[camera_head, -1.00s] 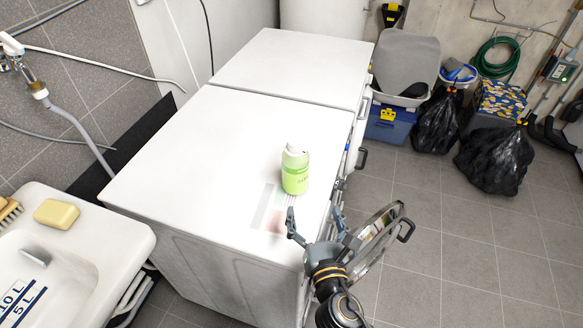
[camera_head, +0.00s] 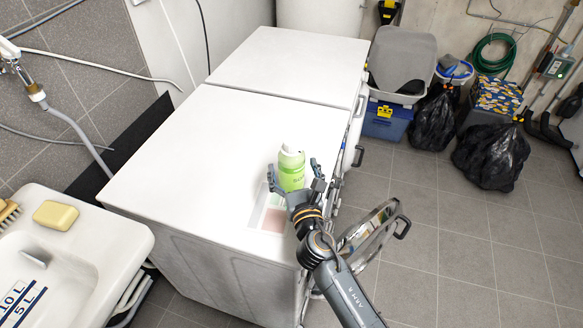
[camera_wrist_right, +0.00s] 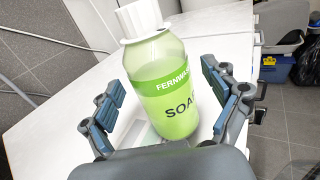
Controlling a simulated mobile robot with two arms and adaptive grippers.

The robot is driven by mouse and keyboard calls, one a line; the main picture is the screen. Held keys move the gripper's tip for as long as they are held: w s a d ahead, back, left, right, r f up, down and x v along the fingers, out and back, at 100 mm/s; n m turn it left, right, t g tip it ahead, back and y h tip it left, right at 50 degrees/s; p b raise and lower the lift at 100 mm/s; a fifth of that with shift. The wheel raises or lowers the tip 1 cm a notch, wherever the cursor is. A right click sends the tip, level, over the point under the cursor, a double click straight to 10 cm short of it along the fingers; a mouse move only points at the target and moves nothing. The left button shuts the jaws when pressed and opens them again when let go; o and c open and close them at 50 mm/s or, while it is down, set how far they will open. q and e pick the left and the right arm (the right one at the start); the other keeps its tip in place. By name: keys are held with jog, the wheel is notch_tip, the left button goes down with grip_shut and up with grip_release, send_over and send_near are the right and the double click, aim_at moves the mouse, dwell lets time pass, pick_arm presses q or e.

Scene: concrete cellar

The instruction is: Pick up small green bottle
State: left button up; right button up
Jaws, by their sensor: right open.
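The small green bottle (camera_head: 291,170) stands upright on the white top of the front machine (camera_head: 215,125). It has a white cap, and in the right wrist view the bottle (camera_wrist_right: 168,90) shows a label with "SOAP" partly readable. My right gripper (camera_head: 293,182) is open, with one finger on either side of the bottle. In the right wrist view its fingers (camera_wrist_right: 165,105) stand apart from the bottle, with visible gaps on both sides. The bottle's base is hidden behind the gripper. My left gripper is not in view.
A sink (camera_head: 75,262) with a yellow soap bar (camera_head: 57,215) is at the left. A round open door (camera_head: 370,235) sticks out at the machine's front. A second white machine top (camera_head: 290,65) lies behind. Black bags (camera_head: 490,158) and a blue box (camera_head: 387,121) stand at the right.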

jog(key=shift+x, duration=1.15)
jog(key=shift+s, duration=0.1)
jog(key=shift+c, duration=0.2)
jog(key=c, duration=1.4)
